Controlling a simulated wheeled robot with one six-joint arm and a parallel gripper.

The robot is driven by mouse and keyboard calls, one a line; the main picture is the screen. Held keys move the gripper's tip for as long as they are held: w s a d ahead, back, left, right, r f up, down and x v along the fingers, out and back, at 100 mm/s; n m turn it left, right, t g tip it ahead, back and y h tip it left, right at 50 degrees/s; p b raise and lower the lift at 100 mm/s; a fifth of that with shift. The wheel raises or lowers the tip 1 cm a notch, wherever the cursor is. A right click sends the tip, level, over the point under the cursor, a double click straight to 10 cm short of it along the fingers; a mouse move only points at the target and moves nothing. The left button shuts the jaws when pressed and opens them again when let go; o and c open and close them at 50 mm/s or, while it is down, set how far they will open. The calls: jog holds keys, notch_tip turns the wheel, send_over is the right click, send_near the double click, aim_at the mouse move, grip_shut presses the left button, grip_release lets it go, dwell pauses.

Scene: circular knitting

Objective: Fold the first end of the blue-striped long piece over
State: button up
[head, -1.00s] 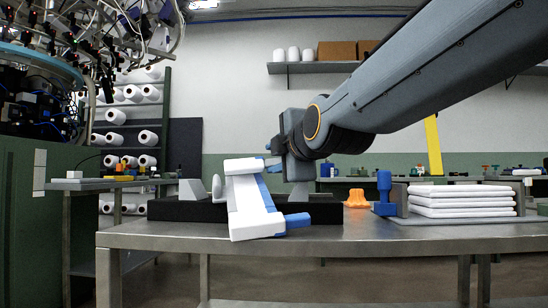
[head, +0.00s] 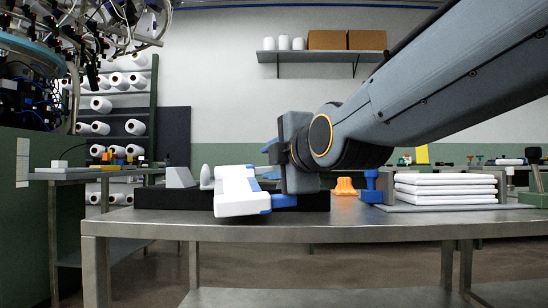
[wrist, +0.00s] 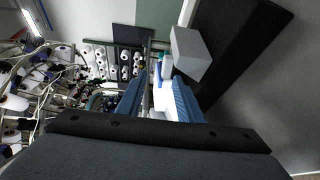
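The long piece (head: 236,190) is white with blue along its right side. It sits at the left-middle of the table in the head view, at the front of a low black slab, and looks bent, with a lower part facing me. My gripper (head: 268,165) is just right of its upper part, pointing left. In the wrist view my gripper's two blue fingers (wrist: 160,90) are apart. White material (wrist: 166,98) shows between or beyond them, with a gap on the left side. Whether the fingers touch the piece is hidden.
The black slab (head: 160,197) carries a grey wedge block (head: 180,178). An orange part (head: 345,187), a blue stamp-like tool (head: 371,187) and a stack of folded white cloths (head: 445,188) stand to the right. The table's front strip (head: 330,230) is clear.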

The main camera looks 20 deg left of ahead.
jog(key=shift+s+d+f, duration=0.65)
jog(key=shift+s+f, duration=0.15)
jog(key=shift+f, duration=0.05)
jog(key=shift+p, duration=0.35)
dwell(0.6)
